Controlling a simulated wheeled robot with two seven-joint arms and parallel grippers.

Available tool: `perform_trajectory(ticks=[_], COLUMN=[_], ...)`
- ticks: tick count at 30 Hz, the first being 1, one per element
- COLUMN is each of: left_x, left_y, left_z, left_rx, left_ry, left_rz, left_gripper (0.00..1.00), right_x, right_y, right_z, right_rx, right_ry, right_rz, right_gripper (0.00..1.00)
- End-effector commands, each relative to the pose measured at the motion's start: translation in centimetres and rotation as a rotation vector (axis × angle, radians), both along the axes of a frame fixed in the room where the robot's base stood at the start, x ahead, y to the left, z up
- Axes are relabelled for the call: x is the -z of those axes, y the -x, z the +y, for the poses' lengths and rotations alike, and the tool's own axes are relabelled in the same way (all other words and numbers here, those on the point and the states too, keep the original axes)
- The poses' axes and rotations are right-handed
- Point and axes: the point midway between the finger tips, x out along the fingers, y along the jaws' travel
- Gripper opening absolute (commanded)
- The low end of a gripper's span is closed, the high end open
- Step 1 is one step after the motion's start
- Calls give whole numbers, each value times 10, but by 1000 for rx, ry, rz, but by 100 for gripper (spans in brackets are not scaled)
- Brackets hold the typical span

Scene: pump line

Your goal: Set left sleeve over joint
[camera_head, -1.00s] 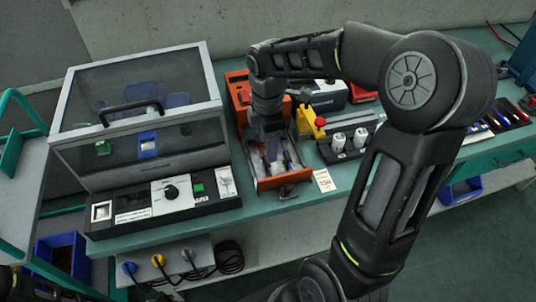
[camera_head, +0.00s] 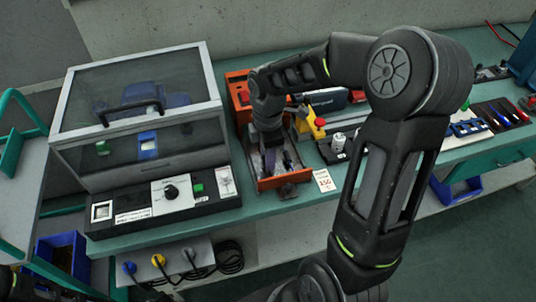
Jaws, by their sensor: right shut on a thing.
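My right gripper (camera_head: 272,155) reaches down into the front of an orange fixture (camera_head: 262,184) on the bench. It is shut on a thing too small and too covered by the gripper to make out. The sleeve and the joint cannot be told apart in this view. Small pale and dark parts show between the fixture's walls around the fingertips.
A clear-lidded test box (camera_head: 140,110) with a black handle stands left of the fixture. A black holder with a white cylinder (camera_head: 338,141), a yellow block with a red button (camera_head: 319,122) and a small printed card (camera_head: 323,180) are close on the right. Pens lie farther right.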

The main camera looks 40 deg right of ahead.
Motion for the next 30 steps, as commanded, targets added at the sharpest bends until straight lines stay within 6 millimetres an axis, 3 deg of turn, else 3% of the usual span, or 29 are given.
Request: perform_trajectory(ticks=[9,30], left_x=[0,0], left_y=[0,0], left_z=[0,0], left_rx=[0,0], left_ry=[0,0], left_rz=[0,0], left_gripper=[36,36], right_x=[0,0], right_y=[0,0], right_z=[0,0], right_rx=[0,0], right_ry=[0,0], right_rz=[0,0], right_gripper=[0,0])
